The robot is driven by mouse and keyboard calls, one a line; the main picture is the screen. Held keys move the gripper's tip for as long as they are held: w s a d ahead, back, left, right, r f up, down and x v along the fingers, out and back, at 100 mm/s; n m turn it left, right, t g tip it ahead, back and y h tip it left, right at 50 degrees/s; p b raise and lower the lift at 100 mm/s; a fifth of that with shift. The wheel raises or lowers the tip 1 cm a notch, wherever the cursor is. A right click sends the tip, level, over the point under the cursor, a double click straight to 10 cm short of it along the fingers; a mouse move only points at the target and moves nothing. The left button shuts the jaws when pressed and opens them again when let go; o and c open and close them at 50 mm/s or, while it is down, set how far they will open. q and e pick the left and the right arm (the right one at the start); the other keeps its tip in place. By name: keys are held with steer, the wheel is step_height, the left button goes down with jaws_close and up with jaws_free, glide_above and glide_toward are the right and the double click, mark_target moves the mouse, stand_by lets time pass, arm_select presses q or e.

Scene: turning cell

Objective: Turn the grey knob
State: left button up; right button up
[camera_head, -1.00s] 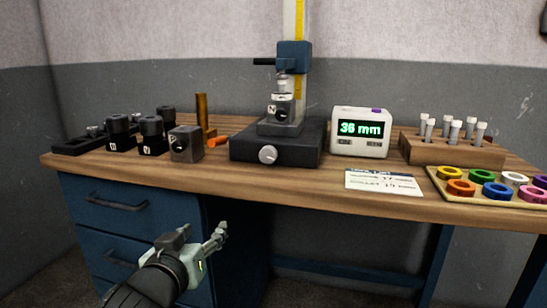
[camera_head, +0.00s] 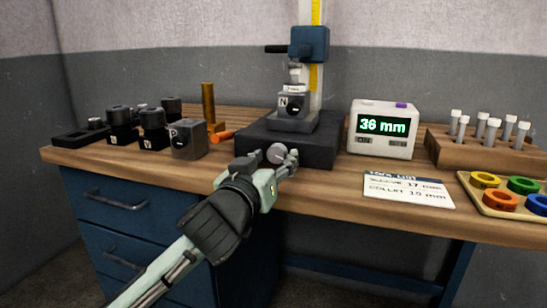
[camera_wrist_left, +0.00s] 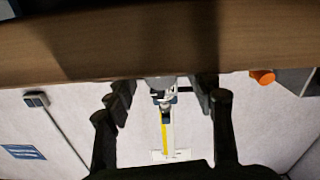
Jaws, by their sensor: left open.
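The grey knob (camera_head: 277,153) is a round light disc on the front of the dark base (camera_head: 315,150) of the measuring stand. My left gripper (camera_head: 272,162) is at the bench's front edge, open, with its fingertips close to the knob and partly in front of it in the head view. I cannot tell whether they touch it. In the left wrist view, which is upside down, the dark fingers (camera_wrist_left: 165,105) are spread apart, with a grey rounded shape between their tips that may be the knob. A display (camera_head: 385,125) reads 36 mm. My right gripper is not in view.
A block marked P (camera_head: 187,140), an orange-tipped piece (camera_head: 222,136) and several black-topped blocks stand left of the stand. A paper card (camera_head: 408,190), a wooden rack (camera_head: 480,146) of vials and a tray (camera_head: 467,185) of coloured rings lie to the right.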

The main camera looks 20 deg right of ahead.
arm_select(q)
steer(key=shift+w+d, duration=0.15)
steer(key=shift+w, duration=0.05)
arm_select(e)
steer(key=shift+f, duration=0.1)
arm_select(q)
steer(key=shift+c, duration=0.2)
steer(key=c, duration=1.1)
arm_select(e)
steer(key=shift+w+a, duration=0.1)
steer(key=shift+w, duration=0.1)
arm_select(q)
steer(key=m+p, duration=0.4)
steer(key=shift+m, duration=0.4)
steer(key=shift+m+p, duration=0.5)
steer(key=shift+m, duration=0.7)
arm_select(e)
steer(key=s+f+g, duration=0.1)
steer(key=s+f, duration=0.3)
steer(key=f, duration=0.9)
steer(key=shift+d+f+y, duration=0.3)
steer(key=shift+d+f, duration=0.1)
